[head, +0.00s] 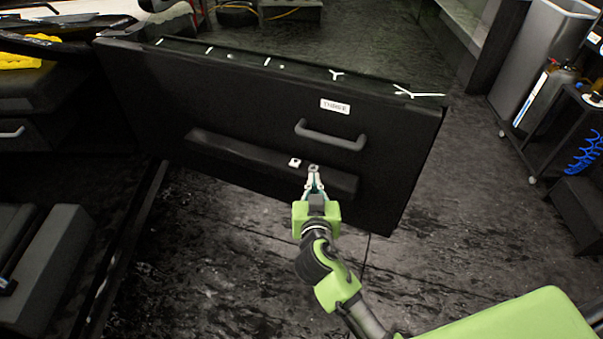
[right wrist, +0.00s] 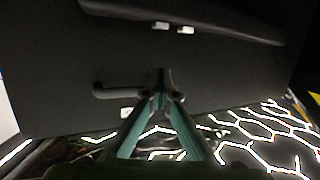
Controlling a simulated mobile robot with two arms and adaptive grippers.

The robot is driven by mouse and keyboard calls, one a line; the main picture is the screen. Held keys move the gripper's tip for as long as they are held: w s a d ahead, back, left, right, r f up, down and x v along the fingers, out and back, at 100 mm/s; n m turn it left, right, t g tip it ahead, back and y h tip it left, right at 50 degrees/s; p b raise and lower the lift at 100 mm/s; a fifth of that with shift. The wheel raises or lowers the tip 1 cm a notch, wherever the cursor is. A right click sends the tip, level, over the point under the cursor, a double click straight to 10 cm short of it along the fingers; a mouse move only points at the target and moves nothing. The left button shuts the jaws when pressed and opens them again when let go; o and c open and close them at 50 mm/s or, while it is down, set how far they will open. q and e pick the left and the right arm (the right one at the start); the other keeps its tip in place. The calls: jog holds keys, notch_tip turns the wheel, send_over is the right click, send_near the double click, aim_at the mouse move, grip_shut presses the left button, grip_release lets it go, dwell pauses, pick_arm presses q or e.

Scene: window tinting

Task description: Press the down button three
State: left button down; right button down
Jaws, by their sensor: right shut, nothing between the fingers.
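A black door panel (head: 255,107) stands in the middle of the head view, with a small white label (head: 335,106) that seems to read "THREE". On its armrest ledge (head: 240,157) are two small pale buttons, a left one (head: 295,162) and a right one (head: 313,167). I cannot tell which is down. My right gripper (head: 314,177) is shut and empty, its tips just in front of the right button; contact cannot be told. In the right wrist view the tips (right wrist: 160,76) point at the panel, with both buttons (right wrist: 160,25) (right wrist: 186,30) above them. My left gripper is not in view.
A grey pull handle (head: 331,136) sticks out above the armrest. A dark cart (head: 570,120) with bottles and a blue coiled hose stands at the right, beside a grey bin (head: 538,65). The floor (head: 480,220) is clear between door and cart.

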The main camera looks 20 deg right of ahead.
jog(key=p, duration=0.1)
send_over(314, 169)
jog(key=s, duration=0.2)
jog(key=shift+a+f, duration=0.35)
jog(key=shift+f, duration=0.45)
notch_tip(314, 169, down, 4)
jog(key=shift+r, duration=0.25)
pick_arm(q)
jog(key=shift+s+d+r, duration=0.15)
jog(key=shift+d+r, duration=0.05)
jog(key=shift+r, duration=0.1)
pick_arm(e)
jog(key=shift+f, duration=0.4)
